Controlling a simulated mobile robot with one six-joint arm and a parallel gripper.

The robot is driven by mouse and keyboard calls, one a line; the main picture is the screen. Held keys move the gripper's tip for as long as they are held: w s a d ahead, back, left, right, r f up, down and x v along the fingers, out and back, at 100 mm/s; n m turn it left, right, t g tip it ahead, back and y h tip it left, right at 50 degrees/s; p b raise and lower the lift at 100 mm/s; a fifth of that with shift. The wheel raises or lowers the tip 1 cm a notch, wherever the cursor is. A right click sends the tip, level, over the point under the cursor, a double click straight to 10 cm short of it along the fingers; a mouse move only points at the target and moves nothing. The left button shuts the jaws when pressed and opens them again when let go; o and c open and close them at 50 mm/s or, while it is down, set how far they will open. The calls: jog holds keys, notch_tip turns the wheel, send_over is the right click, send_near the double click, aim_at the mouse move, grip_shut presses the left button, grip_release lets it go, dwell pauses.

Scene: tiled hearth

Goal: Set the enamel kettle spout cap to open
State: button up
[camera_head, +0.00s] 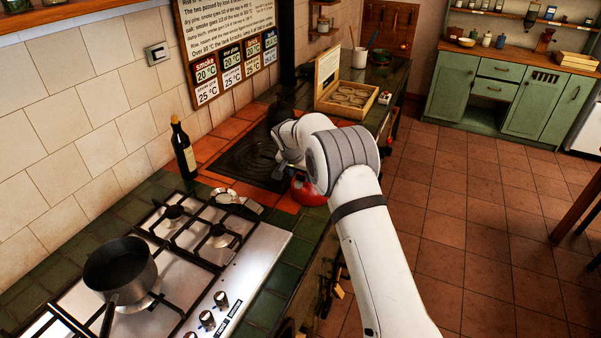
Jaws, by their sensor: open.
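A glossy red rounded body, which looks like the enamel kettle (308,194), sits at the right edge of the orange-tiled hearth, beside the dark hob plate (240,154). My arm covers much of it from above. The spout and its cap cannot be made out, so I cannot tell how the cap is set. My gripper (281,160) is small and partly hidden by my wrist. It is open, over the right part of the dark plate, just up and left of the red body. I cannot tell whether it touches anything.
A dark bottle (184,152) stands left of the plate. A steel gas hob (190,262) with a black saucepan (120,270) is in front. An open wooden box (345,100) stands behind my wrist. The tiled floor (480,240) at right is clear.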

jog(key=c, duration=1)
jog(key=shift+w+d+r+g+p, duration=0.15)
jog(key=shift+w+r+g+p, duration=0.25)
jog(key=shift+p, duration=0.8)
jog(key=shift+w+d+f+g+y+p, duration=0.15)
jog(key=shift+g+y+p, duration=0.25)
jog(key=shift+g+p, duration=0.4)
jog(key=shift+w+f+g+y+p, duration=0.2)
jog(key=shift+g+y+p, duration=0.3)
jog(key=shift+g, duration=0.4)
jog(key=o, duration=1)
jog(key=shift+r, duration=0.15)
